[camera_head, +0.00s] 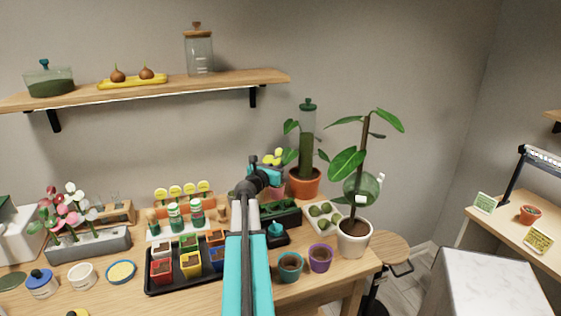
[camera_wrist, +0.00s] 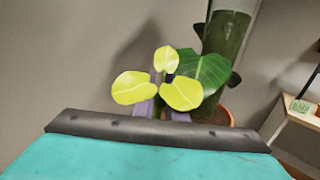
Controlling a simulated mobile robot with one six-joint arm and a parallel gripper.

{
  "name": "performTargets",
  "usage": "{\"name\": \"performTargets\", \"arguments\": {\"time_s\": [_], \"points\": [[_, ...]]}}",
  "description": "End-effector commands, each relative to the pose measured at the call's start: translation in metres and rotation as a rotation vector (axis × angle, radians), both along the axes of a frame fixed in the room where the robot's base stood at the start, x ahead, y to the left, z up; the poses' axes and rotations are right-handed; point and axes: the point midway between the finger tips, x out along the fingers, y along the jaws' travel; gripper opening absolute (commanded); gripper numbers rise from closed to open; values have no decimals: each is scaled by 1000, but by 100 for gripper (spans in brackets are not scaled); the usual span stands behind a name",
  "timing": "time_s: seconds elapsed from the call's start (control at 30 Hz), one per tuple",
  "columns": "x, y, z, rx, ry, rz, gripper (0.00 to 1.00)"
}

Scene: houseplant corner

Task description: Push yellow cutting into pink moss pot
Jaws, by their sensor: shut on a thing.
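The yellow cutting (camera_wrist: 165,88) shows in the wrist view as several broad yellow leaves just past my gripper's fingers. In the head view the yellow cutting (camera_head: 274,157) stands above my gripper (camera_head: 268,178), raised over the back of the table. My gripper is shut on it; its stem is mostly hidden. A purple pot (camera_head: 320,258) and a teal pot (camera_head: 289,267) with dark fill stand at the front right, apart from the cutting.
A black tray (camera_head: 150,284) holds several coloured pots left of my arm. A terracotta pot (camera_head: 304,184) with a tall plant on a pole stands close behind the cutting. A plant in a white pot (camera_head: 354,239) stands at the right edge. A wall shelf (camera_head: 150,92) is above.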

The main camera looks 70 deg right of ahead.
Motion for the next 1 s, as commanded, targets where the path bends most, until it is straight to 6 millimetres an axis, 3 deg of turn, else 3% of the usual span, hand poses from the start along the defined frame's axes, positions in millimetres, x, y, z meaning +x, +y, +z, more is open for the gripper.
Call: {"name": "performTargets", "arguments": {"time_s": [1.0], "points": [[1, 0, -17, 0, 0, 1, 0]]}}
